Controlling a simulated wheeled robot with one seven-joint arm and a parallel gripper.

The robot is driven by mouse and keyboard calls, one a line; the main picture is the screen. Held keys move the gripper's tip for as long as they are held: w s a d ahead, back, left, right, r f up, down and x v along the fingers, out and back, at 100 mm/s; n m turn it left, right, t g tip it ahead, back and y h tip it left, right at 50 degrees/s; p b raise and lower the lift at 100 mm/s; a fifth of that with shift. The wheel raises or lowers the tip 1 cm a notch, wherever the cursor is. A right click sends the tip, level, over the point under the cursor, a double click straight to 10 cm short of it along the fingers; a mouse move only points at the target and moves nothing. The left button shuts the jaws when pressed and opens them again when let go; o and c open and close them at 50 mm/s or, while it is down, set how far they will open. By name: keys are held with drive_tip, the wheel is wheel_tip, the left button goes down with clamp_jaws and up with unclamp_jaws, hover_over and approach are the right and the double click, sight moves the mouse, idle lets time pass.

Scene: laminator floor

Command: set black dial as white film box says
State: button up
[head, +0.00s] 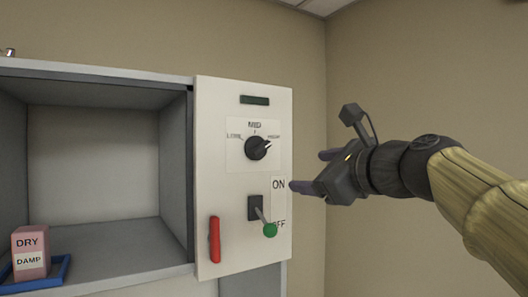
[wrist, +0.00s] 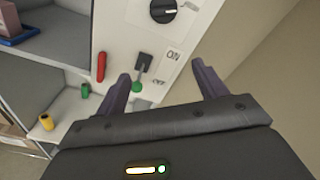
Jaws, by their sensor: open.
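My gripper (head: 308,171) is open and empty, right of the panel's edge and a little lower than the dial. In the wrist view its fingers (wrist: 161,74) are apart, below the dial. I see no white film box in either view.
Below the dial is a switch with a green-knobbed lever (head: 270,229), down near OFF. A red handle (head: 214,240) is left of it. A pink DRY/DAMP box (head: 31,250) sits in a blue tray (head: 62,272). A yellow item (wrist: 47,122) and a green item (wrist: 85,90) stand lower.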

sight(263, 147)
drive_tip(key=shift+m+t+y, duration=0.3)
drive_tip(key=shift+m+y, duration=0.1)
drive_tip(key=shift+y, duration=0.1)
drive_tip(key=r, duration=0.1)
drive_tip(key=s+r, duration=0.1)
drive_tip(key=r, duration=0.2)
drive_tip(key=shift+s+a+r, duration=0.15)
drive_tip(key=shift+s+a, duration=0.05)
drive_tip(key=shift+s, duration=0.05)
drive_tip(key=p+x, duration=0.6)
drive_tip(key=x, duration=1)
drive_tip(key=shift+w+a, duration=0.2)
drive_tip(key=shift+w, duration=0.1)
drive_tip(key=shift+w+a, duration=0.25)
drive_tip(key=shift+w, duration=0.1)
drive_tip(key=shift+s, duration=0.1)
